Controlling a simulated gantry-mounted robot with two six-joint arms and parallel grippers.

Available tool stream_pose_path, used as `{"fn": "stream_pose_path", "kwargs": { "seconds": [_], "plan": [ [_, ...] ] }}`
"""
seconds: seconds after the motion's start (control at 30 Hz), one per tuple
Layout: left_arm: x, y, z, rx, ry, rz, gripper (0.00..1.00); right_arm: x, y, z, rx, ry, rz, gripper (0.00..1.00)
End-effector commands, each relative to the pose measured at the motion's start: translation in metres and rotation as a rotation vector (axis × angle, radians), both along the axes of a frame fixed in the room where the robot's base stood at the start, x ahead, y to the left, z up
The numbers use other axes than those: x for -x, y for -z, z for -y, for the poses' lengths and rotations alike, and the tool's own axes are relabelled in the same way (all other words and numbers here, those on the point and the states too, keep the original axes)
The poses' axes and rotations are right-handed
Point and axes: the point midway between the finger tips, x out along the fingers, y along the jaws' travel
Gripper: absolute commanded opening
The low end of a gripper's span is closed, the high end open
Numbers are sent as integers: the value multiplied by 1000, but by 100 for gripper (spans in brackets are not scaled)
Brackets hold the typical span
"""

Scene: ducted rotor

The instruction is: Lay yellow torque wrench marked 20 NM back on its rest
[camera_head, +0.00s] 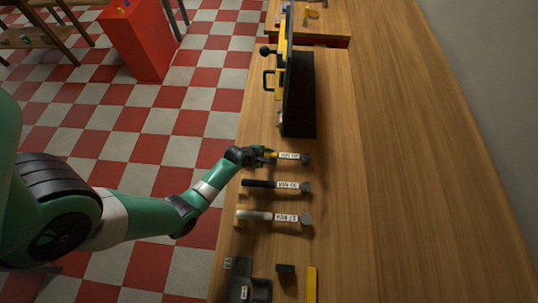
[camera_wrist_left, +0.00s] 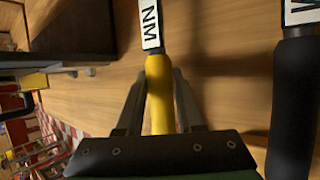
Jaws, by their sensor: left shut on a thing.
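The yellow torque wrench (camera_head: 288,156) is the farthest of three wrenches in a row near the left edge of the bench in the head view. Its round grey head (camera_head: 306,159) points right. My left gripper (camera_head: 268,155) is shut on its yellow handle. The left wrist view shows the yellow handle (camera_wrist_left: 160,90) between the two fingers, with a white label ending in "NM" beyond; the number is cut off. I cannot tell whether the wrench touches its rest, which is not clearly visible. My right gripper is not in view.
A black-handled wrench (camera_head: 260,184) lies close beside it, and a grey-handled wrench (camera_head: 256,215) lies nearer. A tall black fixture (camera_head: 300,95) with a yellow part stands just beyond. The wooden bench (camera_head: 400,170) is clear to the right.

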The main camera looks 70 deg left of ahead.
Motion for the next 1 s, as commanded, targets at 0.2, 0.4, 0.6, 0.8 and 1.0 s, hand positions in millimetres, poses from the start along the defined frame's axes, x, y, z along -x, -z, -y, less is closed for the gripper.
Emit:
{"fn": "stream_pose_path", "kwargs": {
  "seconds": [0.2, 0.4, 0.6, 0.8, 1.0],
  "plan": [
    [-1, 2, -1, -1, 0, 3, 0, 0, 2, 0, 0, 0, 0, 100],
    [-1, 2, 0, -1, 0, 2, 52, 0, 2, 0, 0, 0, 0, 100],
    [0, 3, 0, 0, 0, 1, 71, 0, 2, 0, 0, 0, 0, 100],
    [1, 3, 1, 1, 0, -2, 71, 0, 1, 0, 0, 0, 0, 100],
    [15, -20, 6, 1, -1, -1, 71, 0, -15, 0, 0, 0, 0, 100]
  ]
}}
